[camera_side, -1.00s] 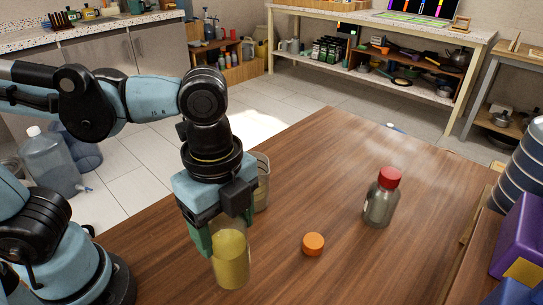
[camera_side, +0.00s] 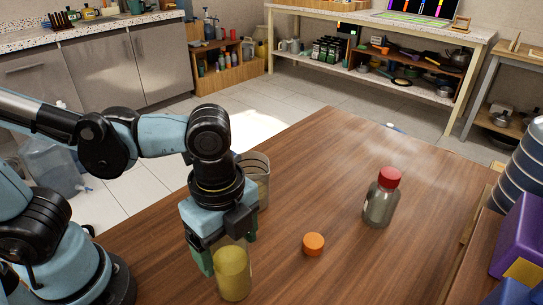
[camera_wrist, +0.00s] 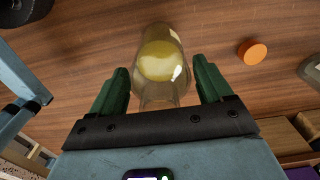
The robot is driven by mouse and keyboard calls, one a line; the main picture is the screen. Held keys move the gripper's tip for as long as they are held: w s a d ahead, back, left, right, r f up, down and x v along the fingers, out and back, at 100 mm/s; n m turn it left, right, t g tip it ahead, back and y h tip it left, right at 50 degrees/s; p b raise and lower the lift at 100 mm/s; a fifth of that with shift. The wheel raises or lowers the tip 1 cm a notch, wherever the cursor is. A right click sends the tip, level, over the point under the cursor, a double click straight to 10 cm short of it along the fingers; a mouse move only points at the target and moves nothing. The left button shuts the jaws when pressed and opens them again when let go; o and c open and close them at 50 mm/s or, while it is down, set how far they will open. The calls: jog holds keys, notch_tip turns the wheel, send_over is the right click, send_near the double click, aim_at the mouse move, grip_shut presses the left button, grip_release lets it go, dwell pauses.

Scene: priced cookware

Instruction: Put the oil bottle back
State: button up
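The oil bottle (camera_side: 233,272) is a clear glass vessel with yellow oil in it, upright at the front of the wooden table. In the wrist view the oil bottle (camera_wrist: 160,65) stands between the two green fingers of my gripper (camera_wrist: 163,78), one close along each side. My gripper (camera_side: 222,258) points down over it in the side view and looks shut on it. Whether its base touches the table is hard to tell. An orange cap (camera_side: 313,244) lies on the table to its right, and also shows in the wrist view (camera_wrist: 252,52).
A grey bottle with a red cap (camera_side: 380,204) stands further right on the table. A clear empty beaker (camera_side: 259,180) stands just behind my gripper. The middle of the wooden table (camera_side: 325,165) is clear. A purple box (camera_side: 523,240) is at the right edge.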

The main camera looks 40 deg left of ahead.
jog(key=shift+o, duration=0.9)
jog(key=shift+r, duration=0.1)
notch_tip(320, 180, up, 12)
jog(key=shift+f, duration=0.1)
jog(key=shift+w+a, duration=0.1)
jog(key=shift+a, duration=0.05)
jog(key=w+a+f+n+t, duration=0.3)
jog(key=w+a+f+n, duration=0.1)
jog(key=a+n, duration=0.3)
jog(key=w+a+f+n+t, duration=0.4)
jog(key=a+n, duration=0.4)
jog(key=n, duration=0.3)
jog(key=shift+w+a+f, duration=0.15)
jog(key=shift+w+a, duration=0.05)
jog(key=shift+w, duration=0.05)
